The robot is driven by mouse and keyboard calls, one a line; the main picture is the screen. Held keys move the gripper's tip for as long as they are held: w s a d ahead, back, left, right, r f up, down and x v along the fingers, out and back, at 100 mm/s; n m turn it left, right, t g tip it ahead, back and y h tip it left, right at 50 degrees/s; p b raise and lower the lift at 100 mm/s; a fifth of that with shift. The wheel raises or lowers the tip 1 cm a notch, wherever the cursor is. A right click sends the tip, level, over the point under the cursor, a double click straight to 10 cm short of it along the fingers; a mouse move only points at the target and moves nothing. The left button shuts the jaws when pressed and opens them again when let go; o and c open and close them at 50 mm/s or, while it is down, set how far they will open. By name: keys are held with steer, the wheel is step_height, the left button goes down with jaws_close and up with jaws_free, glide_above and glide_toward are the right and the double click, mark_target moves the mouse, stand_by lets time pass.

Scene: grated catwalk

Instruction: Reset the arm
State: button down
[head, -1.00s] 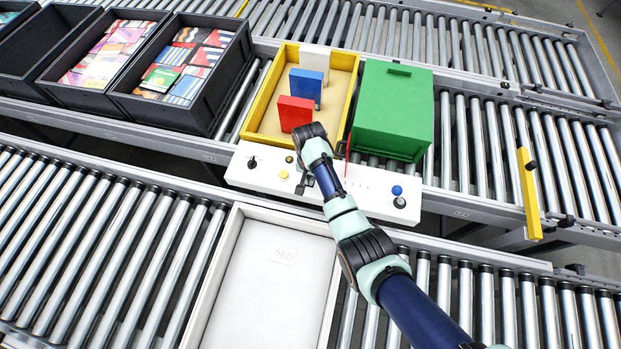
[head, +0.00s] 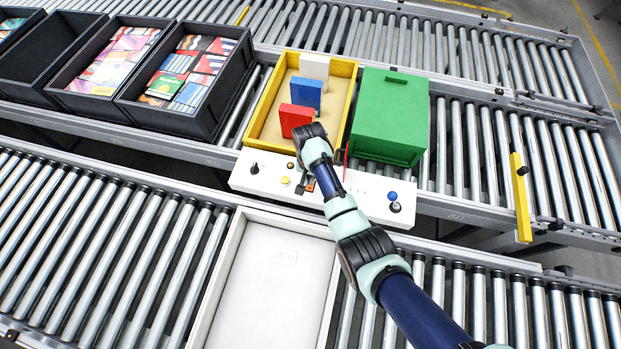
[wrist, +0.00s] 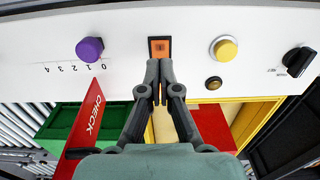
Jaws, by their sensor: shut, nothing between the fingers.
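My gripper (wrist: 157,88) is shut and empty, its fingertips together just below a square orange button (wrist: 159,47) in a dark frame. I cannot tell whether the tips touch it. The button sits on the white control panel (wrist: 205,20). A red arm marked CHECK (wrist: 92,120) lies to the left in the wrist view, under a purple knob (wrist: 90,49) with a 0 to 4 scale. In the head view my arm reaches over the panel (head: 262,184) and its wrist hides part of it; the orange button (head: 310,185) shows beside my gripper.
Behind the panel stand a yellow-rimmed tray (head: 265,105) with red (head: 296,118), blue (head: 305,93) and white (head: 314,66) blocks, and a green box (head: 390,115). A yellow button (wrist: 224,48), brass button (wrist: 213,83) and black knob (wrist: 298,60) are nearby. A white tray (head: 265,290) lies in front.

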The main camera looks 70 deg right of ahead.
step_height(320, 180, up, 2)
steer(key=shift+r+p, duration=0.1)
steer(key=shift+p, duration=0.7)
steer(key=w+a+r+n+t+h+p, duration=0.1)
steer(key=w+a+r+n+t+p, duration=0.2)
steer(key=w+a+r+n, duration=0.5)
steer(key=w+a+r+n+t+h+p, duration=0.1)
steer(key=w+a+r+t+h+p, duration=0.15)
steer(key=w+a+r, duration=0.7)
steer(key=s+a+r+n+t+y+p, duration=0.1)
steer(key=s+a+r+n+t, duration=0.2)
steer(key=a+r, duration=0.8)
steer(key=s+a+r+n+t+y+p, duration=0.1)
steer(key=s+a+r+n+t, duration=0.3)
steer(key=a+r, duration=0.7)
steer(key=shift+s+n+y+p, duration=0.35)
steer(key=shift+s+n+y, duration=0.05)
steer(key=shift+s+y, duration=0.35)
